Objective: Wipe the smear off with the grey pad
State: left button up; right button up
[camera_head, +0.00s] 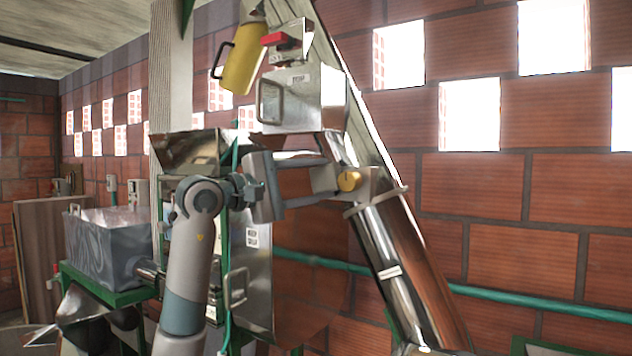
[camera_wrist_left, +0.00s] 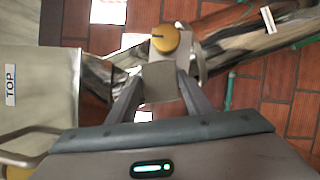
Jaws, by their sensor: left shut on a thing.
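My left gripper (camera_head: 318,179) reaches in front of the inclined steel tube, and its fingers are shut on a pale grey block (camera_head: 323,180). In the left wrist view the block (camera_wrist_left: 160,82) sits between the two fingertips. I cannot tell whether this block is the grey pad. A yellow round knob (camera_head: 348,181) shows just beyond the block, by the tube; in the left wrist view the knob (camera_wrist_left: 165,39) is just past the fingertips. I cannot make out a smear. My right gripper is not in view.
The shiny inclined tube (camera_head: 410,262) runs down to the right. A steel box (camera_head: 298,98) with a handle is above my left gripper. A yellow jug-like container (camera_head: 240,56) is higher up. A green pipe (camera_head: 540,305) runs along the brick wall.

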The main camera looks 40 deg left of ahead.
pick_arm(q)
jog(key=shift+f, duration=0.15)
jog(key=shift+f+b, duration=0.95)
jog(key=shift+b, duration=0.05)
jog(key=shift+r, duration=0.1)
jog(key=shift+r+p, duration=0.8)
jog(key=shift+r, duration=0.25)
jog(key=shift+f, duration=0.15)
jog(key=shift+a+f+b, duration=0.2)
jog(key=shift+f+b, duration=0.3)
jog(key=shift+b, duration=0.1)
jog(key=shift+a+f+b, duration=0.2)
jog(key=shift+f+b, duration=0.3)
jog(key=shift+b, duration=0.05)
jog(key=shift+r, duration=0.1)
jog(key=shift+d+r+p, duration=0.2)
jog(key=shift+r+p, duration=0.3)
jog(key=shift+d+r+p, duration=0.2)
jog(key=shift+r+p, duration=0.25)
jog(key=shift+r, duration=0.05)
